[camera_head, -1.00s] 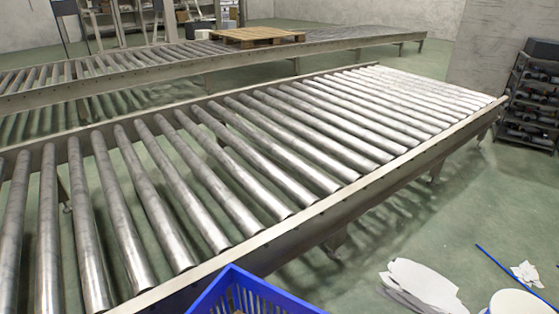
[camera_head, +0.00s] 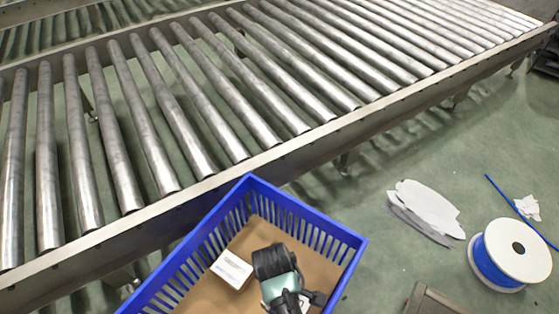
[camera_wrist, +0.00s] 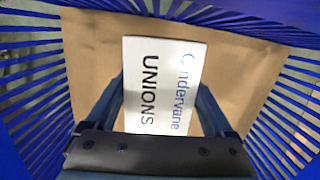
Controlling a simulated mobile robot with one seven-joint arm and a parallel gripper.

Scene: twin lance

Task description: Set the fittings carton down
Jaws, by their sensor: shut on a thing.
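The fittings carton is a small white box (camera_wrist: 165,85) with "UNIONS" and blue lettering on its face. My gripper (camera_wrist: 160,92) is shut on it, with one dark finger along each side in the wrist view. In the head view the carton (camera_head: 232,268) shows inside the outline of a blue slatted crate (camera_head: 306,228), left of my dark wrist. The crate has a brown base, which also lies behind the carton in the wrist view (camera_wrist: 245,75). I cannot tell whether the carton touches this base. My fingertips are not clear in the head view.
A roller conveyor (camera_head: 150,120) runs behind the crate, its metal side rail close to the crate's far corner. On the green floor to the right are a white-flanged spool of blue line (camera_head: 508,258), white scraps (camera_head: 425,208) and a grey-brown box edge (camera_head: 430,302).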

